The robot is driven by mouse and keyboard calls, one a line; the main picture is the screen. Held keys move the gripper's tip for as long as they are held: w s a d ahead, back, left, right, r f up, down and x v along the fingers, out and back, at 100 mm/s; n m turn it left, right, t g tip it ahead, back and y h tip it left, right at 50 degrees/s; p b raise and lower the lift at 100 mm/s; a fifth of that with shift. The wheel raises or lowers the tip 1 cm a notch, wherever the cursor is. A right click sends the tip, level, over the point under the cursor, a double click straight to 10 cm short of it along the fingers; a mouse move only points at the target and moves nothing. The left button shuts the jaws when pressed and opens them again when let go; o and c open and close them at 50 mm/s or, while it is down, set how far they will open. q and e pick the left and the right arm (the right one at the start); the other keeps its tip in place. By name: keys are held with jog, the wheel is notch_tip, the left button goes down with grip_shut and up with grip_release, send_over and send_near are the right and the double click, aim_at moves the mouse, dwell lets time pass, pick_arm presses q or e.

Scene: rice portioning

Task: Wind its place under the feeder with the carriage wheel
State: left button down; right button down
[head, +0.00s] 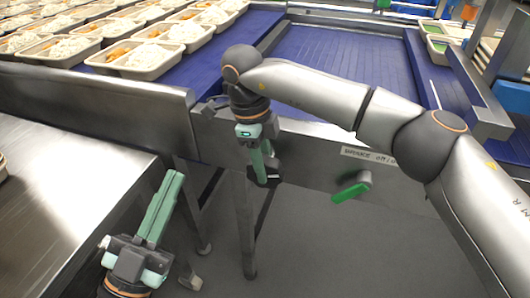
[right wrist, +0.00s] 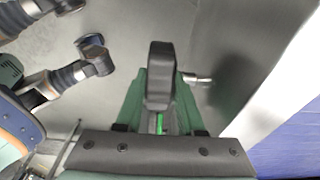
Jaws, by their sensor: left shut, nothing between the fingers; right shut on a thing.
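My right gripper (head: 263,178) reaches in from the right and points down in front of the metal frame below the blue belt. It is shut on a dark rounded handle (right wrist: 160,75), seen between its green fingers in the right wrist view. A short metal shaft (right wrist: 197,78) shows beside the handle. I cannot make out a full wheel rim; the gripper hides much of that spot. My left gripper (head: 172,182) is at the lower left, shut and empty, apart from the handle. I cannot clearly identify the feeder.
A green-handled lever (head: 352,190) sits under a brake label (head: 369,156) on the frame, right of my right gripper. A steel table (head: 65,185) is at left. Grey floor lies below.

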jog(key=shift+a+r+h+p, duration=0.15)
jog(key=shift+h+p, duration=0.25)
jog(key=shift+p, duration=0.25)
jog(key=shift+a+g+h+p, duration=0.1)
jog(key=shift+g+h+p, duration=0.2)
jog(key=shift+h+p, duration=0.3)
jog(key=shift+f, duration=0.2)
pick_arm(q)
jog(key=w+f+n+g+y, duration=0.1)
jog(key=f+n+g+y, duration=0.1)
jog(key=f, duration=0.6)
jog(key=w+a+f+n+g+y, duration=0.1)
jog(key=w+f+n+g+y, duration=0.1)
jog(key=f, duration=0.6)
jog(key=shift+n+g+y, duration=0.4)
jog(key=shift+g+y, duration=0.5)
jog(key=shift+g, duration=0.1)
jog(key=shift+a, duration=0.1)
pick_arm(e)
jog(key=c, duration=0.5)
grip_release()
jog(key=shift+r, duration=0.15)
